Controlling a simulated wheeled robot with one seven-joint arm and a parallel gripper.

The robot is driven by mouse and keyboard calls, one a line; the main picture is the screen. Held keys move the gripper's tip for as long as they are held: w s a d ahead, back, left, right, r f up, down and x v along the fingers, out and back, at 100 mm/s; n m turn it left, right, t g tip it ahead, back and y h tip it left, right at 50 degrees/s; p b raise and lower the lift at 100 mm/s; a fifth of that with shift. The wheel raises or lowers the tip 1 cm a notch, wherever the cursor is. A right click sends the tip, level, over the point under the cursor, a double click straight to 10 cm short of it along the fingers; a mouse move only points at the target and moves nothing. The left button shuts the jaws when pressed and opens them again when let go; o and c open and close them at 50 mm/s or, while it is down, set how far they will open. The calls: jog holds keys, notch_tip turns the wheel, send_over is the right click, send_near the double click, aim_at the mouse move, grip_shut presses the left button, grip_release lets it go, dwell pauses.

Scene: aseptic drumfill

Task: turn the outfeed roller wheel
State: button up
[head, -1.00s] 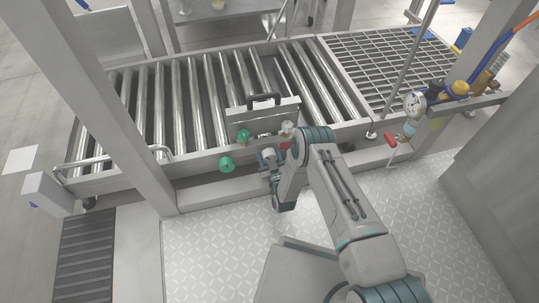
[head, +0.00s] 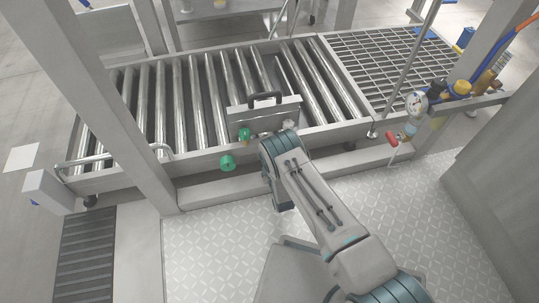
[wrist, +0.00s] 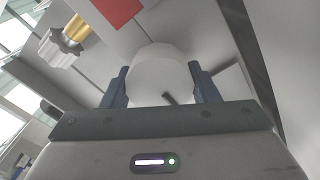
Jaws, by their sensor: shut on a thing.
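A pale round wheel (wrist: 160,75), which I take to be the outfeed roller wheel, sits between the two dark blue fingers of my gripper (wrist: 159,70) in the wrist view. The fingers are shut on its sides. A short dark bar shows in front of its lower face. In the head view my arm hides the wheel and the fingers, at the front side of the roller conveyor (head: 200,160).
A green knob (head: 228,163) and a second green knob (head: 245,134) are left of my wrist. A frame post (head: 110,100) stands at left.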

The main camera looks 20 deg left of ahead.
jog(key=shift+s+f+n, duration=0.1)
jog(key=shift+n, duration=0.6)
jog(key=o, duration=0.9)
jog(key=shift+o, duration=0.2)
